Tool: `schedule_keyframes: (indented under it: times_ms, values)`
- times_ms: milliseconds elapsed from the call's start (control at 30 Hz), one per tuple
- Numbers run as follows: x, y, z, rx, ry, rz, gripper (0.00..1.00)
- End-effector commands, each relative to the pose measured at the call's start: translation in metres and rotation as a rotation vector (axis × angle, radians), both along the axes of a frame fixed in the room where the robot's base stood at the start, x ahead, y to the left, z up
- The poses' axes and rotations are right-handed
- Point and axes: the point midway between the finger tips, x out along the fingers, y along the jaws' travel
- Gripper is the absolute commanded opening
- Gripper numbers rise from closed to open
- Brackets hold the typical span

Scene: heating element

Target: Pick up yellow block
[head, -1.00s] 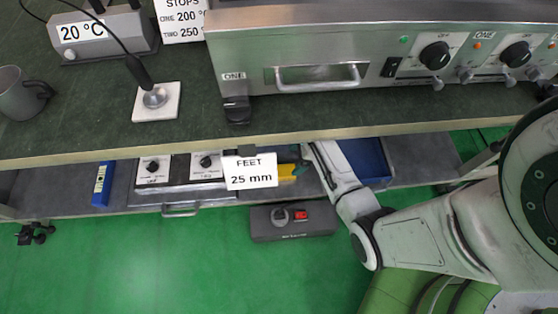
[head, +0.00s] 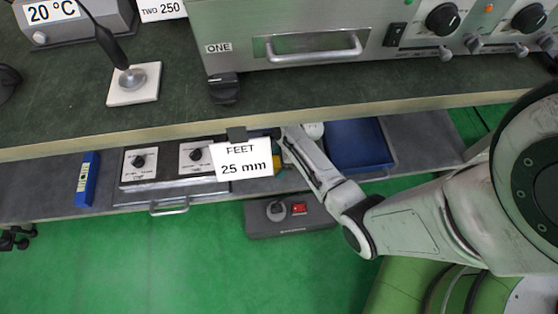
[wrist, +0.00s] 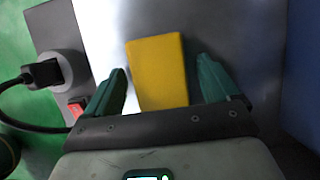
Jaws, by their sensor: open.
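The yellow block (wrist: 158,72) lies on a grey surface in the wrist view, between the two green fingers of my gripper (wrist: 165,88). My gripper is open, with one finger on each side of the block and a gap on both sides. The block's near end is close to the gripper's palm. In the head view only a small part of the yellow block (head: 277,165) shows on the lower shelf, beside the FEET 25 mm sign (head: 242,160). The sign and my arm hide most of the block and the gripper there.
A blue tray (head: 357,146) is right of my arm on the lower shelf (head: 430,143). A control box (head: 170,162) and a blue level (head: 88,180) are to the left. The bench top (head: 180,118) overhangs the shelf. A grey switch box (head: 290,222) is on the floor.

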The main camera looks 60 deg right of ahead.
Motion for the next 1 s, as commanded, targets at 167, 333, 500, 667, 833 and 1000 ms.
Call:
schedule_keyframes:
  times_ms: [167,333,500,667,833,1000]
  values:
    - [0.0001,-0.0002,0.0014,0.0,0.0,0.0,0.88]
    - [0.0001,-0.0002,0.0009,0.0,0.0,0.001,0.88]
    - [0.0001,-0.0001,-0.0009,0.0,0.0,0.001,0.88]
    - [-0.0001,-0.0001,-0.0032,0.0,0.0,0.001,0.88]
    - [0.0001,-0.0002,-0.0037,-0.001,-0.001,0.001,0.88]
    - [0.0001,-0.0002,-0.0037,-0.001,-0.001,0.001,0.83]
